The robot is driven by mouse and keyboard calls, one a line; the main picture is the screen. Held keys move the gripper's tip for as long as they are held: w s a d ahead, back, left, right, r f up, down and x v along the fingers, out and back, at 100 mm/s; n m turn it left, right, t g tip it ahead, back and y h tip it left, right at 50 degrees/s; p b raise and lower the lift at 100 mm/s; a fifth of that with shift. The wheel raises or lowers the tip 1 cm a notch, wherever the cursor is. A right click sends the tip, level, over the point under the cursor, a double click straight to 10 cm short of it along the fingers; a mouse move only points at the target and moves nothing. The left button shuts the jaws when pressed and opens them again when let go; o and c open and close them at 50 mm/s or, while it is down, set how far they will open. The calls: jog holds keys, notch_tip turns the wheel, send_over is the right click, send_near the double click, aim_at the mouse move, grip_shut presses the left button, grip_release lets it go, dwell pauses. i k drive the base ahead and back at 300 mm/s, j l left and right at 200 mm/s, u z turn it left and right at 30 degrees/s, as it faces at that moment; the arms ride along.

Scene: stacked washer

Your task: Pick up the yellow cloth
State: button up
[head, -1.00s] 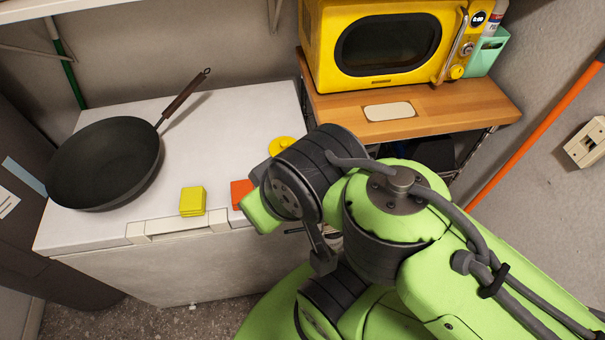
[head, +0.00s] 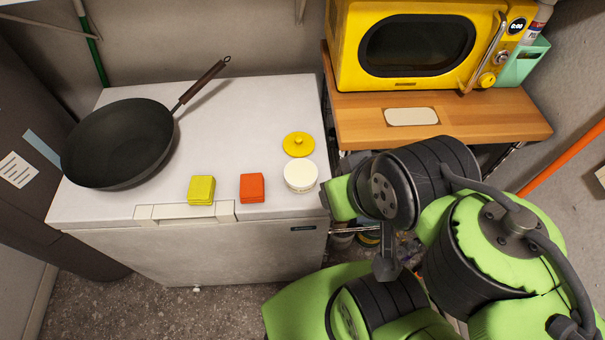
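The yellow cloth (head: 201,190) is a small folded square. It lies flat near the front edge of the white chest-like appliance's top (head: 240,125), just behind the handle. No gripper fingers can be made out in the head view. My green and black arm links fill the lower right, to the right of the cloth and well apart from it. Nothing covers the cloth.
An orange-red folded cloth (head: 251,188), a white round pot (head: 300,177) and a yellow lid (head: 299,144) sit to the right. A black frying pan (head: 118,143) is on the left. A yellow microwave (head: 415,45) stands on a wooden shelf (head: 450,115).

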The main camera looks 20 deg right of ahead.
aim_at(202, 190)
jog(key=j+u, duration=0.4)
jog(key=i+j+u, duration=0.2)
jog(key=j+u, duration=0.25)
jog(key=i+j+u, duration=0.15)
jog(key=u, duration=0.25)
jog(key=j, duration=0.1)
